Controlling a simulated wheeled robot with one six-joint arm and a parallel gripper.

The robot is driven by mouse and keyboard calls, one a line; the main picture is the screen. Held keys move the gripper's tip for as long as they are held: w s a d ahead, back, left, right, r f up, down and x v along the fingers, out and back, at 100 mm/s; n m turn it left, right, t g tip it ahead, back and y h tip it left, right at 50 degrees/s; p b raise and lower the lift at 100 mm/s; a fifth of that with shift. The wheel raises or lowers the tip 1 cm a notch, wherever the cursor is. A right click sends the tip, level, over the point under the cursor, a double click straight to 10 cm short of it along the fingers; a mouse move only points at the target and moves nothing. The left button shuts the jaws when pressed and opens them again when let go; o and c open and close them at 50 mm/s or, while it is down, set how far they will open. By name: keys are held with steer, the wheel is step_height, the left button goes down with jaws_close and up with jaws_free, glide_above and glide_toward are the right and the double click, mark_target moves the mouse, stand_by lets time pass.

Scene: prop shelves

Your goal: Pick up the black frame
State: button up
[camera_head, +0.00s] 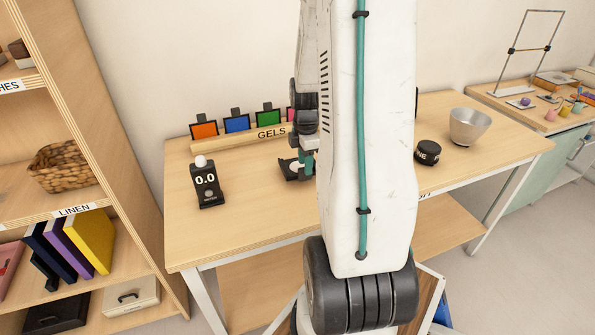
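My gripper (305,164) is low over the table right at this piece, pointing down. It is dark, small and partly covered by my white arm link, so I cannot make out whether its fingers are apart or touch the piece. Black-framed colour gels, orange (204,130), blue (237,123) and green (268,117), stand in a wooden rack labelled GELS (240,137) behind it.
A black meter reading 0.0 (207,186) stands on the table's left. A black round tin (427,152) and a grey bowl (468,127) stand on its right. Shelves (88,120) rise at far left. The table (245,215) is clear in front.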

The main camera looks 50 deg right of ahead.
steer(key=shift+f, duration=1.3)
jaws_close()
